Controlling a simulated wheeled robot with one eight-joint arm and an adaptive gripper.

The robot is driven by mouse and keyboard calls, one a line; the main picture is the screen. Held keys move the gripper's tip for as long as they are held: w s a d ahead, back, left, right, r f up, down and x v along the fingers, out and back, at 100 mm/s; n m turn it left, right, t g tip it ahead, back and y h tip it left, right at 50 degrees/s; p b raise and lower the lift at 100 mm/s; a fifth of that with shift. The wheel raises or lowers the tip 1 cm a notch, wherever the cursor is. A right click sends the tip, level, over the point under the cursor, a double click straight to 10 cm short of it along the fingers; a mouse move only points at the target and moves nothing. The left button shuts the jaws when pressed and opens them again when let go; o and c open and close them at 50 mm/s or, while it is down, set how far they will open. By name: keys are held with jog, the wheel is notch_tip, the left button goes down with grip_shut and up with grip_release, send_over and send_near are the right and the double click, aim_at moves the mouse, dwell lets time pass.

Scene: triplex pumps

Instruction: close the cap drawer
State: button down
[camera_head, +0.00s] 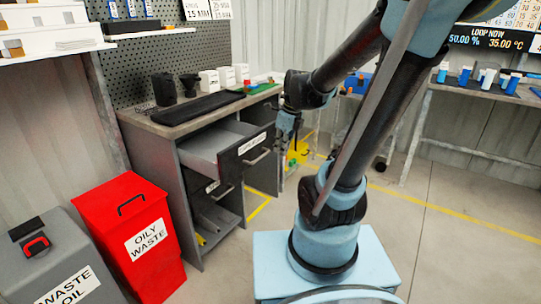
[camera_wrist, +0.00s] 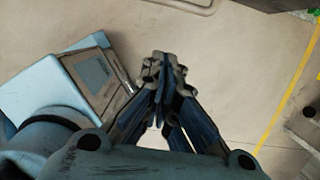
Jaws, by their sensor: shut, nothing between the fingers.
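The upper drawer (camera_head: 247,150) of the grey workbench cabinet is pulled well out, showing its empty-looking grey inside. Its dark front has a white label, too small to read surely, and a bar handle (camera_head: 256,158). I cannot tell from the label whether it is the cap drawer. A lower drawer (camera_head: 213,190) with its own label sits under it, partly hidden. My gripper (camera_head: 287,125) is just right of the upper drawer's front, apart from the handle as far as I can see. In the wrist view my gripper (camera_wrist: 163,75) is shut and empty above the floor.
The workbench top (camera_head: 205,110) carries a black mat, dark cups and white boxes. A red oily waste bin (camera_head: 137,235) and a grey waste oil bin (camera_head: 65,265) stand at left. Another bench (camera_head: 485,95) stands at right.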

jog(key=w+a+f, duration=0.2)
jog(key=a+f, duration=0.1)
jog(key=f, duration=0.1)
jog(key=shift+w+a, duration=0.35)
jog(key=shift+w, duration=0.05)
jog(key=shift+f, duration=0.1)
jog(key=shift+d, duration=0.1)
jog(key=shift+w, duration=0.1)
